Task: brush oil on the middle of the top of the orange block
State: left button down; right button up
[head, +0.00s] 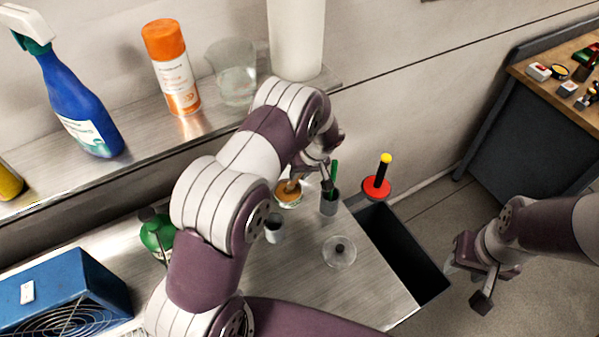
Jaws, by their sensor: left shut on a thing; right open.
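My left gripper (310,180) is partly hidden by its own wrist at the back of the steel bench. It is shut on a small tan-brown thing (292,185), perhaps the brush, mostly hidden. This thing is over or in a small round dish with amber content (289,201); I cannot tell if it touches. A dark grey cup (329,207) holding a green-handled tool (334,171) stands just right of the dish. I cannot make out an orange block; my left arm covers part of the bench. My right gripper (470,283) is open and empty, right of the bench.
A small cup (274,231) and a clear round dish (339,252) stand on the bench (370,290). A red disc with a yellow-topped black handle (376,186) is by a dark open bin (400,250). A blue fan box (65,290) and green object (156,234) are left.

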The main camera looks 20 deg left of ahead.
pick_arm(q)
jog(key=shift+f, duration=0.1)
dwell(1.0)
jog(key=shift+r+p, duration=1.45)
jog(key=shift+r, duration=2.15)
jog(key=shift+f, duration=0.1)
